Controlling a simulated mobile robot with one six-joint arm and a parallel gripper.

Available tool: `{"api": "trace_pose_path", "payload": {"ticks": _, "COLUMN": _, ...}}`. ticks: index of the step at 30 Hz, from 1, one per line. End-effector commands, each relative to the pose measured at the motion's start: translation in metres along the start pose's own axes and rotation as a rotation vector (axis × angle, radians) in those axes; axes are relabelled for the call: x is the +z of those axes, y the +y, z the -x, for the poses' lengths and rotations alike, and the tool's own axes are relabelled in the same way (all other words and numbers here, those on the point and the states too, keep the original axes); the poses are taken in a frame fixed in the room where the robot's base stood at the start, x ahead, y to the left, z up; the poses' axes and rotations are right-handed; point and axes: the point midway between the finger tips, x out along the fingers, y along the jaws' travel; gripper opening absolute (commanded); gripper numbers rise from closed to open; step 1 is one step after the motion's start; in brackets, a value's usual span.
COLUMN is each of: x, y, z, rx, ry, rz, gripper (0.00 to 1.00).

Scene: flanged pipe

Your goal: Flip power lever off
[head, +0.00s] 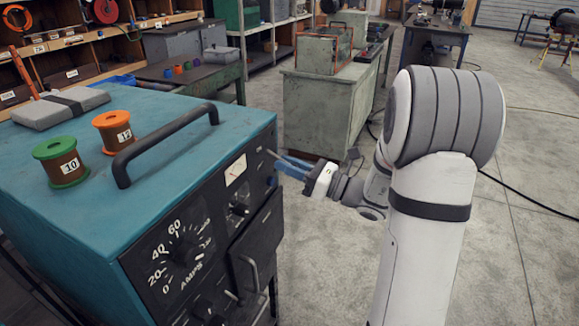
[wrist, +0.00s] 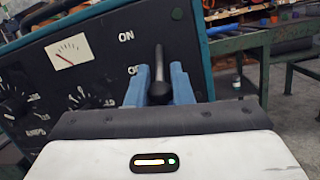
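The power lever (wrist: 158,75) is a black handle on the dark front panel of the teal power unit (head: 100,225). In the wrist view it stands beside the ON label (wrist: 126,36) and a partly hidden OFF label (wrist: 133,70). Its thin end is up by the ON side. My gripper (wrist: 159,84) has its blue fingers on either side of the lever, with its thick end filling most of the narrow gap. Whether the fingers press on it is unclear. In the head view my gripper (head: 288,168) is at the panel's upper right edge.
The panel carries a meter (head: 236,170), a small knob (head: 238,209) and an AMPS dial (head: 185,248). A black carrying handle (head: 165,142), orange spool (head: 114,132) and green spool (head: 61,163) are on top.

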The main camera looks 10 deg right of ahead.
Motion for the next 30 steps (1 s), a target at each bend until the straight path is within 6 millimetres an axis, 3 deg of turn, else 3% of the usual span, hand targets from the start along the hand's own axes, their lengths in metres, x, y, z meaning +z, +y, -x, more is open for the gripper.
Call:
{"api": "trace_pose_path", "payload": {"ticks": 7, "x": 0.000, "y": 0.000, "z": 0.000, "rx": 0.000, "ry": 0.001, "rz": -0.001, "gripper": 0.40}}
{"api": "trace_pose_path", "payload": {"ticks": 16, "x": 0.000, "y": -0.001, "z": 0.004, "rx": -0.002, "ry": 0.001, "rz": 0.000, "gripper": 0.40}}
{"api": "trace_pose_path", "payload": {"ticks": 30, "x": 0.000, "y": -0.001, "z": 0.071, "rx": -0.002, "ry": 0.000, "rz": 0.000, "gripper": 0.40}}
